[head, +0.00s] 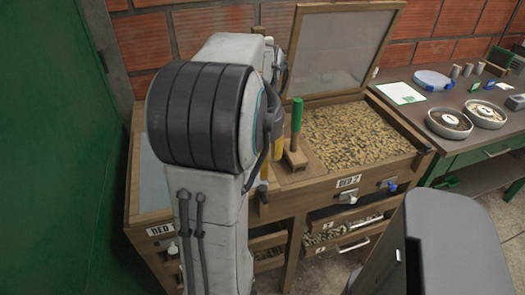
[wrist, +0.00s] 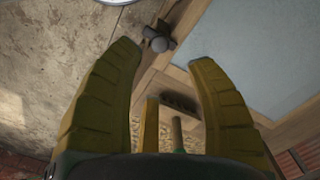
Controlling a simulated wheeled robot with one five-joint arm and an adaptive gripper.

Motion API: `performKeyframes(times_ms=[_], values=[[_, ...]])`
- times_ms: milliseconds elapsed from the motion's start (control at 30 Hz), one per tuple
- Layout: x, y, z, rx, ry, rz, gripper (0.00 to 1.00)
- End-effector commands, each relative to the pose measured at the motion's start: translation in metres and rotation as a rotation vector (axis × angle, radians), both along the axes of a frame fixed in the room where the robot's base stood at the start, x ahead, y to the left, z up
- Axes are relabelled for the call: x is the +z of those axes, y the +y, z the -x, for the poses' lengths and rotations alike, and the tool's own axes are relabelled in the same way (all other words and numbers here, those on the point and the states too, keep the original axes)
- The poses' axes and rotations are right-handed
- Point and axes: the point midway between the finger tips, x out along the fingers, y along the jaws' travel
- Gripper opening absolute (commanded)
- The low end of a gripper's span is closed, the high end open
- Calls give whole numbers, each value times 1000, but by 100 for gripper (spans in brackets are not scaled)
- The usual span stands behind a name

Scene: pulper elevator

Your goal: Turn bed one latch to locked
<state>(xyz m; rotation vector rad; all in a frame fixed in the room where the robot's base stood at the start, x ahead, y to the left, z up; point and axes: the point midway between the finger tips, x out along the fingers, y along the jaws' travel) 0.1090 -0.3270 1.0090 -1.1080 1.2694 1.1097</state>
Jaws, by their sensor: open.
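Bed one (head: 150,190) is at the left in the head view, with a closed blue-grey top and a partly hidden label. Most of its front is behind my arm. In the wrist view, a small dark lobed knob (wrist: 158,43), which looks like the bed one latch, sits on the wooden frame edge. I cannot tell its setting. My gripper (wrist: 163,57) is open, its yellow fingers on either side of the view, with the knob showing between and just beyond the tips. Contact is not visible. In the head view my arm mostly hides the gripper.
Bed two (head: 349,182) stands at right, its lid (head: 343,50) raised over beans (head: 355,135). A green-handled tool (head: 296,125) stands between the beds. Drawers (head: 345,233) of beans are below. A bench (head: 470,95) with dishes is farther right. A green wall (head: 45,150) closes the left.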

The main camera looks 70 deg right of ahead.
Motion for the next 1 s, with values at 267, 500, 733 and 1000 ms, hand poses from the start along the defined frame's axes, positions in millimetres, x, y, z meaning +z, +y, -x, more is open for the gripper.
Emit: performKeyframes(times_ms=[267,500,733,1000], values=[[25,0,0,0,0,0,51],[29,0,0,0,0,0,51],[29,0,0,0,0,-1,51],[29,0,0,0,0,-1,51]])
